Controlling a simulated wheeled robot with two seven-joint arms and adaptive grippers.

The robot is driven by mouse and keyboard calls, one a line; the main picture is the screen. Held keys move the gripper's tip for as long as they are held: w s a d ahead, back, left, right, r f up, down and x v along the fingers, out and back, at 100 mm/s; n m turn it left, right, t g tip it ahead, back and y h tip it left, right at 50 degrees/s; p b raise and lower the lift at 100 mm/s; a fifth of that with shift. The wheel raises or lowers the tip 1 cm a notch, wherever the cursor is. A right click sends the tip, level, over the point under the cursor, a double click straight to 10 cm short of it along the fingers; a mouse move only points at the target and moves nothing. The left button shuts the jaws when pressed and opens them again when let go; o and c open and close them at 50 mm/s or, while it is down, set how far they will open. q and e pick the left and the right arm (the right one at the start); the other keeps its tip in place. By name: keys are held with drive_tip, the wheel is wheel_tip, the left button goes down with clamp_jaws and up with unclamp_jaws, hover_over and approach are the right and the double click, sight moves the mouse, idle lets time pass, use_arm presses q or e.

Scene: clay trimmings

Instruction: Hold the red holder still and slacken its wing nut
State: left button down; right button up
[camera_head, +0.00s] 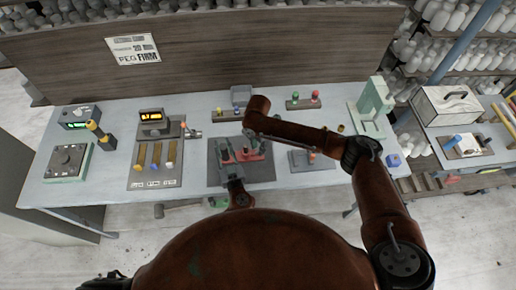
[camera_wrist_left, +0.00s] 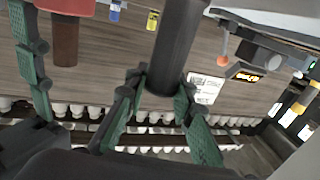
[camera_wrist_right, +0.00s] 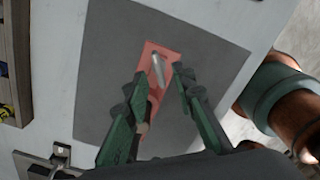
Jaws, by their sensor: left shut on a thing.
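The red holder (camera_head: 262,150) lies on a dark mat on the table; it also shows in the right wrist view (camera_wrist_right: 151,52). My left gripper (camera_head: 231,168) is at the holder's near left side. In the left wrist view its fingers (camera_wrist_left: 158,95) are shut on a dark round post (camera_wrist_left: 181,35). My right gripper (camera_wrist_right: 158,88) is open above the holder, its fingers apart on either side of the red part. A silvery rod (camera_wrist_right: 157,68) stands on the holder between and beyond these fingertips. I cannot make out the wing nut for certain.
The dark mat (camera_head: 216,179) surrounds the holder. A pale green stand (camera_head: 372,105) is at right. A wooden back panel (camera_head: 220,55) bounds the table.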

wheel_tip(320, 180, up, 11)
idle(0.3)
use_arm(q)
drive_tip(key=c, duration=1.6)
unclamp_jaws()
